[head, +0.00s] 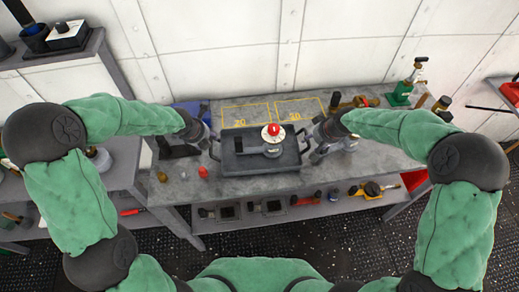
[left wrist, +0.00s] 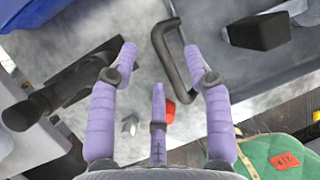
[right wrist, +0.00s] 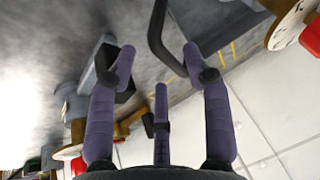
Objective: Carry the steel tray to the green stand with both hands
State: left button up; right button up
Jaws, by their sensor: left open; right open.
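The dark steel tray (head: 240,163) lies on the grey workbench in the head view, with a looped handle at each short side. A valve with a red knob and white dial (head: 272,131) sits on it. My left gripper (head: 207,141) is at the tray's left handle, open; in the left wrist view the dark handle (left wrist: 165,58) lies between its spread fingertips. My right gripper (head: 314,150) is at the right end, open; in the right wrist view the other handle (right wrist: 156,35) shows between its fingertips. I cannot make out a green stand for certain.
A lower shelf holds several parts.

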aim_at(309, 142)
pick_arm(q)
jog(key=shift+x, duration=2.05)
pick_arm(e)
jog(key=shift+x, duration=2.05)
pick_arm(q)
grip_shut()
pick_arm(e)
grip_shut()
